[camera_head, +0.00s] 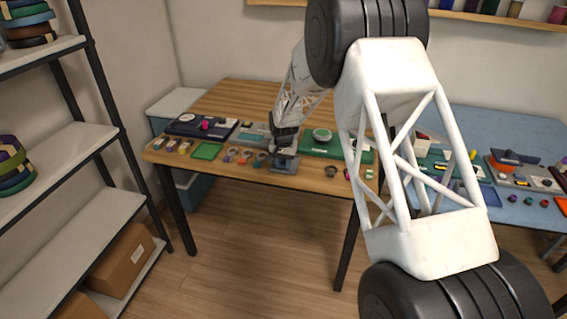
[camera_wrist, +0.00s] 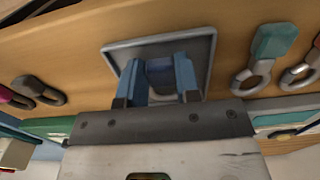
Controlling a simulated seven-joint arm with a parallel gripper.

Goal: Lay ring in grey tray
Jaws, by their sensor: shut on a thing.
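The grey tray (camera_head: 291,166) lies near the front edge of the wooden table. In the wrist view the grey tray (camera_wrist: 114,52) is right under my fingers. My gripper (camera_wrist: 158,70) is over the tray, with its two blue fingers shut on a dark blue piece (camera_wrist: 160,80), taken to be the ring's tab. In the head view my gripper (camera_head: 284,147) is small and hides part of the tray.
A green mat (camera_head: 207,151) lies to the left.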

